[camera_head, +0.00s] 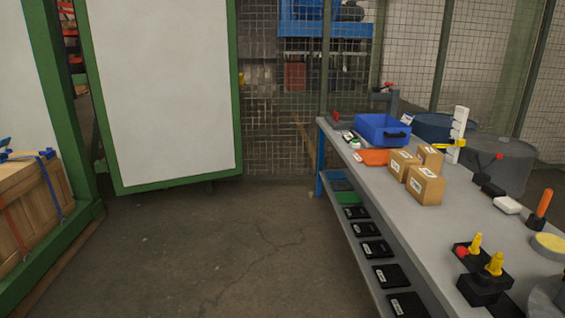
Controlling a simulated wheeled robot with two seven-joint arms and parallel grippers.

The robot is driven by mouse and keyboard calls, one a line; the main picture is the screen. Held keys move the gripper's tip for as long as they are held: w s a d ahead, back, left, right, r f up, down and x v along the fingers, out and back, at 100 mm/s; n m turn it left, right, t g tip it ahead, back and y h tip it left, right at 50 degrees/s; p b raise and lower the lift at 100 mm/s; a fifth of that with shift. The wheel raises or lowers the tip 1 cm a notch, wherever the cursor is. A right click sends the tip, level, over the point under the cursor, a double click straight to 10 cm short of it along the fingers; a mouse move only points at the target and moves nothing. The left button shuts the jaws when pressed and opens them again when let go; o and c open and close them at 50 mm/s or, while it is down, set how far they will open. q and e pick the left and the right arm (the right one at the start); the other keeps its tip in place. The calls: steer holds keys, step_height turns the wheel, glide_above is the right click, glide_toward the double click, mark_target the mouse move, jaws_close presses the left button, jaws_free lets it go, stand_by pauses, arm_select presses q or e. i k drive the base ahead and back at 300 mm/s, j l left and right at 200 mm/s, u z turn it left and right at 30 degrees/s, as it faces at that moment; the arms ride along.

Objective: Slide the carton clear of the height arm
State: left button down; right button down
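Three brown cartons with white labels stand close together on the grey bench: a back right carton (431,156), a left carton (399,166) and a front carton (425,187). A white upright post (459,128) stands just behind and right of them. A yellow height arm (447,145) sticks out from the post toward the back right carton. I cannot tell whether the arm touches that carton or passes over it. The front carton partly hides the back right one. Neither of my grippers shows in the head view.
The bench (400,212) also holds a blue bin (382,129), an orange item (372,157), yellow cone-shaped parts (475,243) and an orange-handled tool (544,203). Black boxes (377,250) lie on the shelf below. Bare bench lies in front of the cartons. The floor (230,240) on the left is clear.

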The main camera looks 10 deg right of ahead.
mark_target(429, 155)
steer(key=i+z, duration=0.2)
steer(key=i, duration=0.4)
steer(key=i+z, duration=0.2)
steer(key=i, duration=0.35)
steer(key=i+j+z, duration=0.2)
steer(key=i, duration=0.4)
